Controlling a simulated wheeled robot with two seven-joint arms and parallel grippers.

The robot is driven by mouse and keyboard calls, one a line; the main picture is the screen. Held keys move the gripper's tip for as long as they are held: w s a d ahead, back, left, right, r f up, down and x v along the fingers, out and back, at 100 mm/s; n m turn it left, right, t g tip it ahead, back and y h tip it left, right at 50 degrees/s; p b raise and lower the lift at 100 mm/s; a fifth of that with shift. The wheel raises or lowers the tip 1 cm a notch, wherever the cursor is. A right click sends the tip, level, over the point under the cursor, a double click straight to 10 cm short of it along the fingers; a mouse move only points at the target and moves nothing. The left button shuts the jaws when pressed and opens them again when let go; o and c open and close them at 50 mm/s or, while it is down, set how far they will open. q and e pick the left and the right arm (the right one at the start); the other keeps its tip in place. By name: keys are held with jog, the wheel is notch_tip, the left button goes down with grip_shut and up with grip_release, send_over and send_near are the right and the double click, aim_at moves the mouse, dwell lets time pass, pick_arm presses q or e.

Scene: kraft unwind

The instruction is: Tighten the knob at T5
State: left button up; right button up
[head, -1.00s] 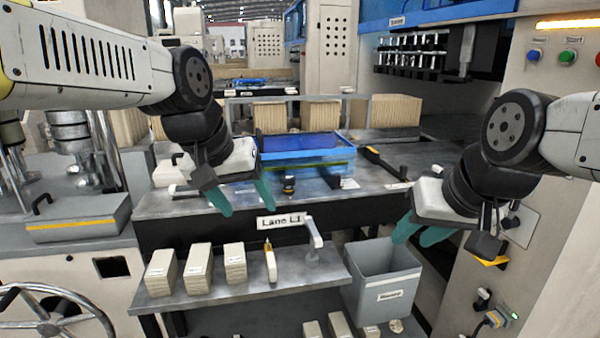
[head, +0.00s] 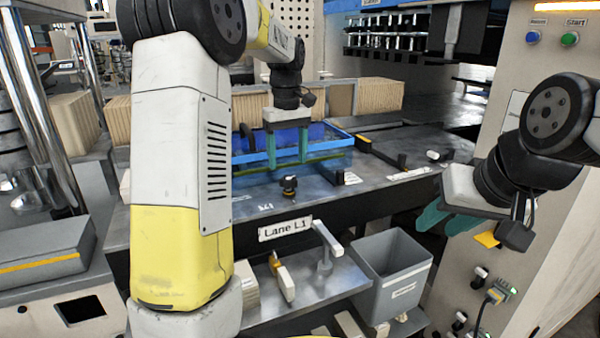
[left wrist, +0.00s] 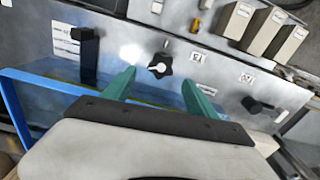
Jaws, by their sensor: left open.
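A black star-shaped knob (head: 289,185) stands on the grey bench top, just in front of the blue tray frame. It also shows in the left wrist view (left wrist: 160,65), with a pale pointer mark beside it. My right gripper (head: 442,222) is open and empty at the right.
The blue frame (head: 250,157) lies behind the knob. Black clamps stand on the bench at left (left wrist: 88,50) and right (left wrist: 258,105) in the left wrist view. A grey bin (head: 395,270) and a lower shelf with a pale lever (head: 326,240) are in front.

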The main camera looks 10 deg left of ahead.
aim_at(288, 177)
pick_arm(q)
notch_tip(288, 177, down, 5)
jog(key=shift+f, duration=0.15)
jog(key=c, duration=1.4)
